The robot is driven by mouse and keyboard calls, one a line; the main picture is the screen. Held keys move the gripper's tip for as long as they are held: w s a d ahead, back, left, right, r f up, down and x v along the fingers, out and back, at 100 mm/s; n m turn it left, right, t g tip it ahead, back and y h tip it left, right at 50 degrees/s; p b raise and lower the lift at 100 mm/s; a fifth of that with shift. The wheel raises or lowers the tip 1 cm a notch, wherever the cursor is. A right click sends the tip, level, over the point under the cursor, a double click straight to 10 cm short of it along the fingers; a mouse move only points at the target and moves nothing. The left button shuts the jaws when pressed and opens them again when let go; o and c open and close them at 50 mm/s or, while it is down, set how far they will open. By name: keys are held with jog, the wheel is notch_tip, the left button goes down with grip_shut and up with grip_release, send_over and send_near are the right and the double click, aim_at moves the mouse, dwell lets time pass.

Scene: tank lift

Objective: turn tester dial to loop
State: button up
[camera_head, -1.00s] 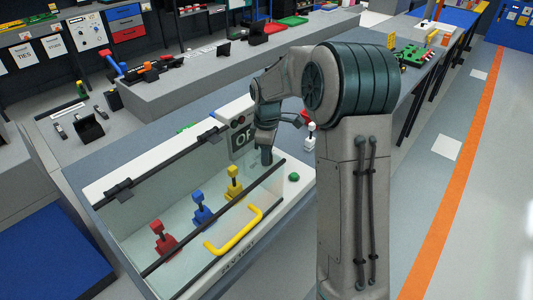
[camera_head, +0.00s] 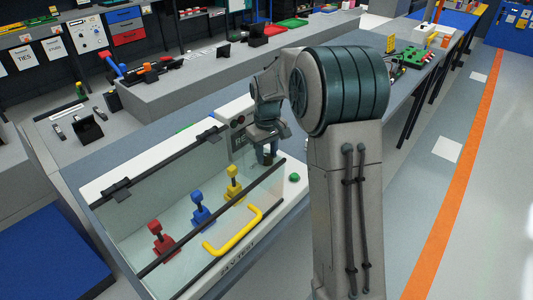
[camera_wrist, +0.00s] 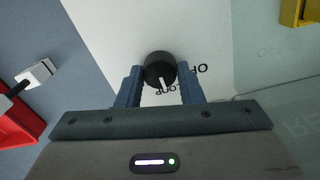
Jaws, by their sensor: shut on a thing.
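The black round tester dial (camera_wrist: 160,71) sits on a white panel in the wrist view. Its white pointer line points toward the bottom of the picture, near the partly hidden printed letters that look like "LOOP". "OFF" is printed to its right. My gripper (camera_wrist: 161,86) has one blue-grey finger on each side of the dial and is shut on it. In the head view my gripper (camera_head: 267,157) is at the tester's right end, and the dial is hidden there.
The tester box has a clear cover with a yellow handle (camera_head: 233,232). Red (camera_head: 163,240), blue (camera_head: 201,210) and yellow (camera_head: 233,185) levers stand behind it. A green button (camera_head: 294,177) is at its right.

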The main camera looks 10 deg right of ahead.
jog(key=shift+m, duration=0.3)
jog(key=o, duration=1)
jog(key=shift+r, duration=0.1)
notch_tip(320, 180, up, 14)
